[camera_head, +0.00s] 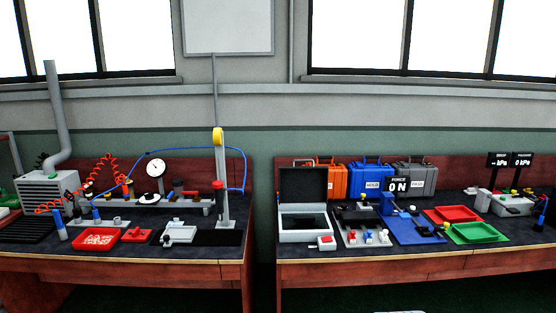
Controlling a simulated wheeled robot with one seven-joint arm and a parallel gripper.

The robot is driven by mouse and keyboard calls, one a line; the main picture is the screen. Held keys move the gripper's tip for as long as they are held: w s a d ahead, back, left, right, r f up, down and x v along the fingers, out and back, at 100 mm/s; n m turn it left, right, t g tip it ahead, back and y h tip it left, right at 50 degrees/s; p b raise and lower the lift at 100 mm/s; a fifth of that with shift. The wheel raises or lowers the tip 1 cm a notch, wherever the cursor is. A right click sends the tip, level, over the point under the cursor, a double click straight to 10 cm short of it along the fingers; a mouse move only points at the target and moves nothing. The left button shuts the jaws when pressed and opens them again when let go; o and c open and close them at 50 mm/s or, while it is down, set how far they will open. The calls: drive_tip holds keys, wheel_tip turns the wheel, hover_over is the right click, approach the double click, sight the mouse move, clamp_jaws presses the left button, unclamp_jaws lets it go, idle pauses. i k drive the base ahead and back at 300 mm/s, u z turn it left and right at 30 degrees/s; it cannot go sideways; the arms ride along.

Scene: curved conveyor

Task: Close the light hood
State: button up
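The light hood appears to be the grey box (303,237) at the left end of the right-hand bench. Its lid (281,183) stands raised at the back, so the box is open toward me. A dark panel shows in the top of the base. A small pale handle shows at the lid's upper edge. My gripper is not in view, and nothing is seen touching the box.
A small box with a red button (326,241) stands before the hood. A grey fixture (364,238) is close on its right. Orange (333,182), blue (371,180) and grey (415,178) cases stand behind. A gap separates the two benches.

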sight(297, 183)
drive_tip(key=u, duration=0.25)
drive_tip(key=i, duration=1.5)
drive_tip(key=u, duration=0.3)
